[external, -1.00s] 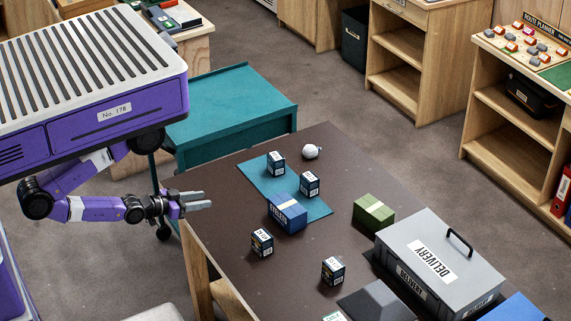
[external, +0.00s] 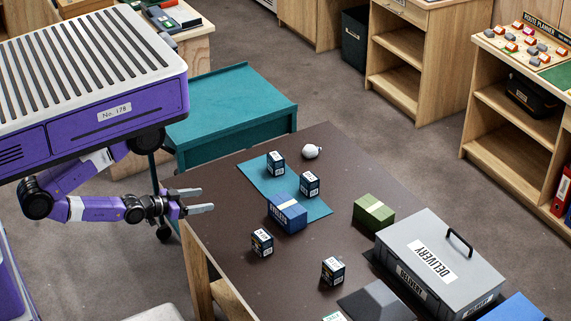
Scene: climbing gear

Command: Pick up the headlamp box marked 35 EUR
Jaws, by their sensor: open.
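Several small dark boxes with white labels are on the brown table. One box (external: 276,163) stands on the teal mat (external: 256,178) at the back, and another box (external: 309,184) stands on the mat to its right. A third box (external: 262,243) stands on bare table nearer the front, and a fourth box (external: 333,271) stands to its right. The label prices are too small to read, so I cannot tell which is marked 35 EUR. My gripper (external: 203,200) is open and empty at the table's left edge, left of all the boxes.
A blue box with a pale band (external: 287,213) sits on the mat's front edge. A green box (external: 373,213) and a grey DELIVERY case (external: 440,262) stand to the right. A white round object (external: 312,151) lies at the back. Bare table (external: 218,212) lies near my gripper.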

